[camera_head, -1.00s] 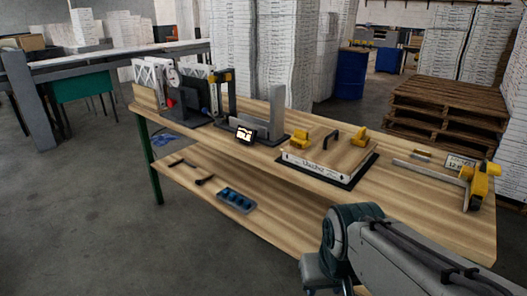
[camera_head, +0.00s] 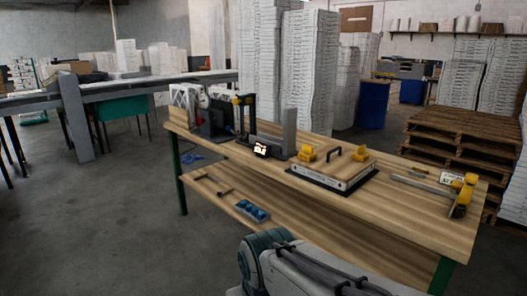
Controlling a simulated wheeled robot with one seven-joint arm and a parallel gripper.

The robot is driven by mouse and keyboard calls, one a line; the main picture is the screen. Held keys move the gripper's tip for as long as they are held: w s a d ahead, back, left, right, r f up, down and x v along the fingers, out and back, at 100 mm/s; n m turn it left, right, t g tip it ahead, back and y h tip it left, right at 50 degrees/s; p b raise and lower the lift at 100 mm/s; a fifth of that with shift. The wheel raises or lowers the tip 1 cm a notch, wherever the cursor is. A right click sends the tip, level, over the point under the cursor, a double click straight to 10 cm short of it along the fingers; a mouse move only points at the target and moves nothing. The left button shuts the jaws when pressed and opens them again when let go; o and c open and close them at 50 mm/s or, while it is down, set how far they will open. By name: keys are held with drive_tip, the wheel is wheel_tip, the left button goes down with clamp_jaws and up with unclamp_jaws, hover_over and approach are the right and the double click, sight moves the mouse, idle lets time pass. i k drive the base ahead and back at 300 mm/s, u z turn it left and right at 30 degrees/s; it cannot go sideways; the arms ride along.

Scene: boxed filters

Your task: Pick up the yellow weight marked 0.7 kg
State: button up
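The left yellow block (camera_head: 307,153) and the right yellow block (camera_head: 357,154) stand on or at the back of a flat wood-topped panel, one on each side of a black handle (camera_head: 334,153). Either could be a weight, but any marking is too small to read, so I cannot tell which is 0.7 kg. My arm shows at the bottom of the view, in front of the bench and apart from the blocks. My gripper is out of view.
A yellow-handled tool (camera_head: 462,196) lies at the bench's right end. A lit display (camera_head: 261,151) and a grey upright plate (camera_head: 289,130) stand left of the panel. A lower shelf holds a blue tray (camera_head: 253,211). Pallets (camera_head: 465,135) are stacked behind right. Floor at left front is clear.

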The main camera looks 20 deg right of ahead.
sight(307, 154)
drive_tip(key=u, duration=0.3)
drive_tip(key=i, duration=1.55)
drive_tip(key=z, duration=0.35)
drive_tip(key=i, duration=1.15)
drive_tip(key=z, duration=1.6)
drive_tip(key=i, duration=0.75)
drive_tip(key=z, duration=0.7)
